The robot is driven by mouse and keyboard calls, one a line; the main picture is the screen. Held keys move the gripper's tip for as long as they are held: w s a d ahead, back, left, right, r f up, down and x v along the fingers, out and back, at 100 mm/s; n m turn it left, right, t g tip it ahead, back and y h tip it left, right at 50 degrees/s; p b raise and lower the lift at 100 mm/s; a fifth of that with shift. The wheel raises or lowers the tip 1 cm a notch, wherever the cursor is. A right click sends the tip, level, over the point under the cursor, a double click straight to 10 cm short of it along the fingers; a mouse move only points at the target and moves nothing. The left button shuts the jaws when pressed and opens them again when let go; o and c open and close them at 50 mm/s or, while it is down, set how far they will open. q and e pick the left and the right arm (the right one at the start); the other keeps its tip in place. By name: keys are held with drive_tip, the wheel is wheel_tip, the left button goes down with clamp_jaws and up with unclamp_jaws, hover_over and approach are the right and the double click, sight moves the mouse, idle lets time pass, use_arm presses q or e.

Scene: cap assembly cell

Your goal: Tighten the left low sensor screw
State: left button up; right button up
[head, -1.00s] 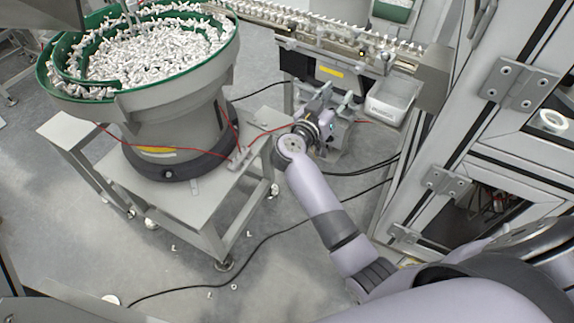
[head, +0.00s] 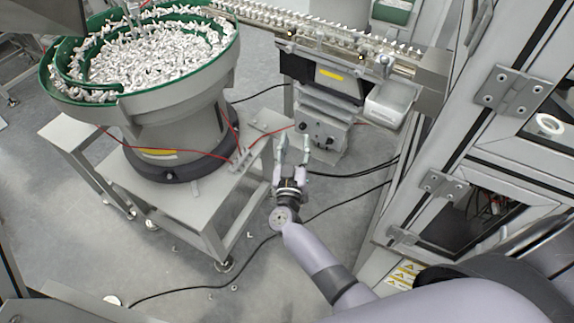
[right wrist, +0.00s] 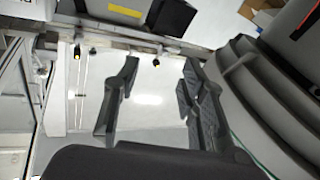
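My right gripper (head: 294,146) is in the head view, in front of the grey control box under the linear feeder. Its two fingers point up and are spread, with nothing between them. In the right wrist view the fingers (right wrist: 158,72) are apart and empty. Beyond them, two small dark sensors with yellow ends hang at a metal rail: a left sensor (right wrist: 77,52) and a right sensor (right wrist: 156,61). The gripper touches neither. I cannot make out the left low sensor screw; it is too small to tell. My left gripper is not in view.
A green-rimmed bowl feeder (head: 172,100) full of white parts stands on a metal table (head: 210,205) at left. The linear feeder rail (head: 330,36) runs along the top. A machine frame (head: 420,150) bounds the right. Cables cross the floor.

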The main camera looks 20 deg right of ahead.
wheel_tip(320, 180, down, 7)
drive_tip(key=s+a+n+y, duration=0.1)
drive_tip(key=a+n+y, duration=0.1)
drive_tip(key=a+y, duration=0.1)
drive_tip(key=shift+s+y, duration=0.15)
drive_tip(key=shift+y, duration=0.25)
drive_tip(key=shift+f, duration=0.1)
drive_tip(key=s+a+f+n+g+y, duration=0.2)
drive_tip(key=s+f+g+y, duration=0.1)
drive_tip(key=s+f, duration=0.8)
drive_tip(key=s+a+f+n+g+y, duration=0.2)
drive_tip(key=s+a+f+g+y, duration=0.3)
drive_tip(key=f, duration=1)
drive_tip(key=s+d+f+g, duration=0.2)
drive_tip(key=s+d+f, duration=0.1)
drive_tip(key=s, duration=0.7)
drive_tip(key=s+d+f+g+h, duration=0.1)
drive_tip(key=s+d+f+g, duration=0.2)
drive_tip(key=s, duration=0.8)
drive_tip(key=s+d+f+g+h, duration=0.1)
drive_tip(key=s+d+f+g, duration=0.2)
drive_tip(key=s+f, duration=0.3)
drive_tip(key=s, duration=0.4)
drive_tip(key=shift+s+f, duration=0.4)
drive_tip(key=shift+w, duration=0.1)
